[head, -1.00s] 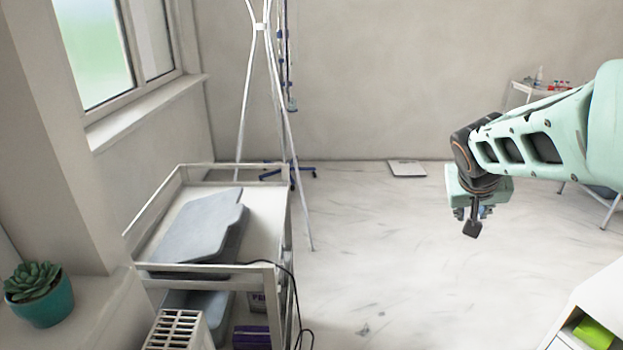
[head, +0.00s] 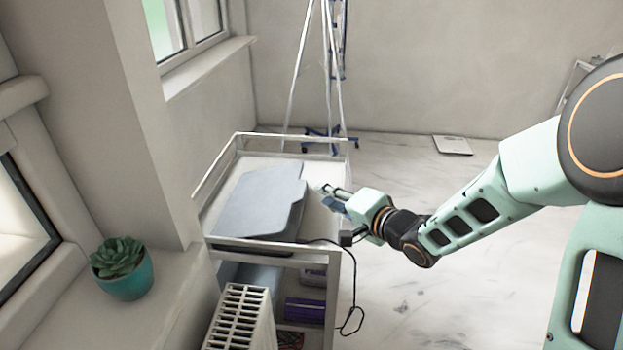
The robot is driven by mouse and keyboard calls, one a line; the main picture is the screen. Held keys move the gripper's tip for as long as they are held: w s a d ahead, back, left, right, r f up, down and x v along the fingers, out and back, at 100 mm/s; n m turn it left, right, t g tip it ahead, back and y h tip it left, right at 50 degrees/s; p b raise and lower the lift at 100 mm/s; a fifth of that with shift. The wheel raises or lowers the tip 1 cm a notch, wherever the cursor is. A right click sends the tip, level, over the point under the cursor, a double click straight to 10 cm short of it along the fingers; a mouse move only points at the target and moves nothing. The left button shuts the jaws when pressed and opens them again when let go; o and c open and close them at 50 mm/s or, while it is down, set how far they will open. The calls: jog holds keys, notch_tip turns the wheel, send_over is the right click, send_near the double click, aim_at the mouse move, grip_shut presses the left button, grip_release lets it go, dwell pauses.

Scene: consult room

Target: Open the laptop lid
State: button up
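The grey laptop (head: 258,200) lies on the top shelf of a white trolley (head: 272,250) in the head view. Its lid looks down; a thin slab is all I can make out. A black cable hangs from the trolley's near right corner. My gripper (head: 328,194) is at the right side of the laptop, just over the trolley's right edge, pointing left. Its fingers are small and partly hidden, and I cannot tell whether they are apart or whether they touch the laptop.
A radiator (head: 240,318) and a sill with a potted succulent (head: 122,270) stand at the near left. The trolley has raised rails. A stand with a blue base (head: 328,140) is behind it. The floor to the right is clear around a flat scale (head: 452,145).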

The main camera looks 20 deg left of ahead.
aim_at(301, 190)
jog(key=x, duration=0.3)
jog(key=b+x, duration=0.1)
jog(key=x, duration=0.3)
jog(key=s+b+x, duration=0.1)
jog(key=x, duration=0.3)
jog(key=shift+w+a+r, duration=0.1)
jog(key=shift+a+r, duration=0.2)
jog(key=shift+a, duration=0.1)
jog(key=shift+c, duration=0.7)
grip_shut()
jog(key=shift+o, duration=0.7)
grip_release()
jog(key=shift+d, duration=0.1)
jog(key=v, duration=1.2)
